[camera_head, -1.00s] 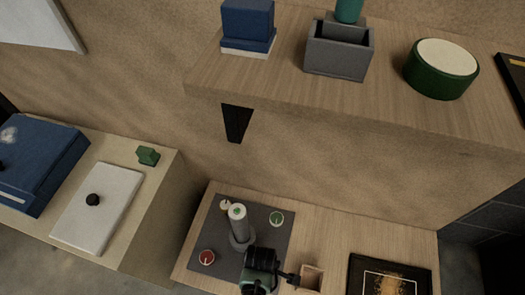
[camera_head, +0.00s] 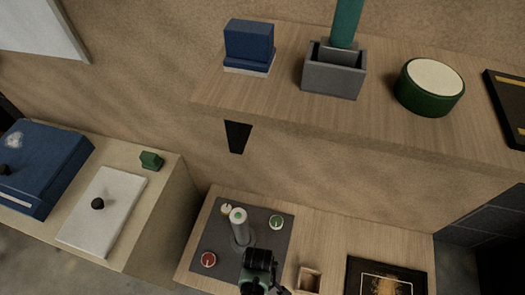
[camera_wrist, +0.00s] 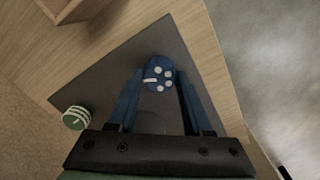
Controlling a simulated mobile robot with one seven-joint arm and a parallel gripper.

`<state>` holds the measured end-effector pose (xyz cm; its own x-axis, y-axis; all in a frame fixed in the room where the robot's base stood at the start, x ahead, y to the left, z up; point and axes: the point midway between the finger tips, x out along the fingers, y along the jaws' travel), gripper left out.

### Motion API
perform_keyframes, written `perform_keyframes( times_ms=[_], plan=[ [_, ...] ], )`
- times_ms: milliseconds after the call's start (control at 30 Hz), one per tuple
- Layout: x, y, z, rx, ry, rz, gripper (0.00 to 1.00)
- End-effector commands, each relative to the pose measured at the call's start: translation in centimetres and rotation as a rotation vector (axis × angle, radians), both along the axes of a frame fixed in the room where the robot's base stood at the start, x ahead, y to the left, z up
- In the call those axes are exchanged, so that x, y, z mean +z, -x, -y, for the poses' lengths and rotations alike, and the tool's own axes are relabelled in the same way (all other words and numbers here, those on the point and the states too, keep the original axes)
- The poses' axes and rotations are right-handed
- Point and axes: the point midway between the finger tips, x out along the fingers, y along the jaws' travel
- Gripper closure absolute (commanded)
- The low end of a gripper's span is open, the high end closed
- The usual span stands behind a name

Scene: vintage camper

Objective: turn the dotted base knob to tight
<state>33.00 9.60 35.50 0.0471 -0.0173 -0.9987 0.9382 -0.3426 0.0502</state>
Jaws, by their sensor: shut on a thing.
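The dotted base knob (camera_wrist: 157,73) is blue with several white dots and a short white line on its face. In the wrist view it sits between the two fingertips of my gripper (camera_wrist: 160,84), which is shut on it. The knob stands on a dark grey plate (camera_wrist: 104,78). In the head view my gripper (camera_head: 258,262) is at the plate's front edge and hides the dotted knob. I cannot make out a mark for tight.
A grey post (camera_head: 241,232) with a pale top stands on the plate. A red knob (camera_head: 208,259), a green knob (camera_head: 276,222) and a pale knob (camera_head: 226,209) surround it. A small wooden box (camera_head: 309,279) and a black framed tray (camera_head: 354,277) lie to the right.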

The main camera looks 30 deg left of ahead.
Motion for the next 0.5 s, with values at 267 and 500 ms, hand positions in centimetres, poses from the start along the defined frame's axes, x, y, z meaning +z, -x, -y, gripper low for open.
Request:
perform_keyframes(
  times_ms=[267,500],
  plan=[
    [0.2,-0.1,-0.03,-0.264,0.0,0.0,1.0],
    [0.14,-0.09,-0.06,-0.492,0.0,0.0,1.0]
  ],
)
